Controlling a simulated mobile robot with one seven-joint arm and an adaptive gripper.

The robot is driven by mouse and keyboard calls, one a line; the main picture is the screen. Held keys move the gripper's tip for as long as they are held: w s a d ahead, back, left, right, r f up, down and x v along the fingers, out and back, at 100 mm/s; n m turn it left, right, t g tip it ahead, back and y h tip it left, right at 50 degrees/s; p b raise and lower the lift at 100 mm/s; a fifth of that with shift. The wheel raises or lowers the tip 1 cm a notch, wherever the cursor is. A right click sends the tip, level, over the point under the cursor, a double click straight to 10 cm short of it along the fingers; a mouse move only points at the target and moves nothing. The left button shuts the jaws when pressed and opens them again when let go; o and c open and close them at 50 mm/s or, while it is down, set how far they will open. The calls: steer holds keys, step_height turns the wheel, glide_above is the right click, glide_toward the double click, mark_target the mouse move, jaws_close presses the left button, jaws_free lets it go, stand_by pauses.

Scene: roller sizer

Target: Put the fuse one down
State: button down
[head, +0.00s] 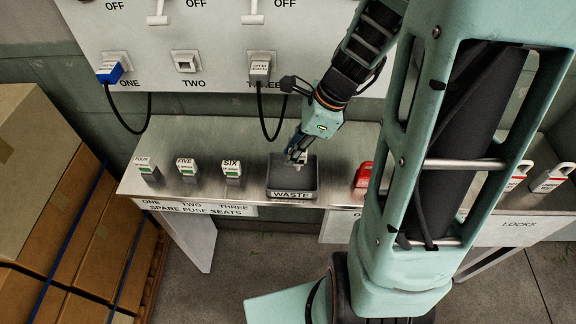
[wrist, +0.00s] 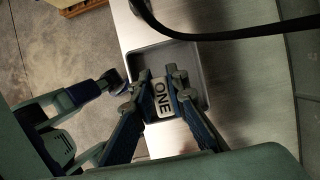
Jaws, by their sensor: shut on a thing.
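My gripper (head: 296,152) is over the dark tray labelled WASTE (head: 291,194) on the metal bench. In the wrist view my gripper (wrist: 160,84) is shut on a small pale block marked ONE, the fuse one (wrist: 162,98). The fuse is above the tray (wrist: 203,84); I cannot tell whether it touches the tray floor. In the head view the fuse is mostly hidden by the fingers. The lever switches above, marked OFF, are on the wall panel.
Spare fuses marked FOUR (head: 147,172), FIVE (head: 187,170) and SIX (head: 231,171) stand left of the tray. A red lock (head: 363,175) is to its right. A black cable (wrist: 235,33) crosses above the tray in the wrist view. Cardboard boxes (head: 60,200) stand at left.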

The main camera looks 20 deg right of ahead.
steer(key=shift+w+a+f, duration=0.15)
steer(key=shift+w+f, duration=0.05)
steer(key=shift+f, duration=0.15)
steer(key=f+b, duration=0.1)
steer(key=b, duration=0.1)
steer(key=f+b, duration=0.1)
steer(key=f, duration=0.1)
steer(key=shift+w+a+f+b, duration=0.2)
steer(key=shift+f+b, duration=0.05)
steer(key=shift+b, duration=0.1)
steer(key=shift+f, duration=0.15)
steer(key=c, duration=1.9)
jaws_free()
steer(key=shift+r, duration=0.35)
steer(key=p+v, duration=0.1)
steer(key=v, duration=1)
steer(key=shift+d+r, duration=0.25)
steer(key=shift+r, duration=0.05)
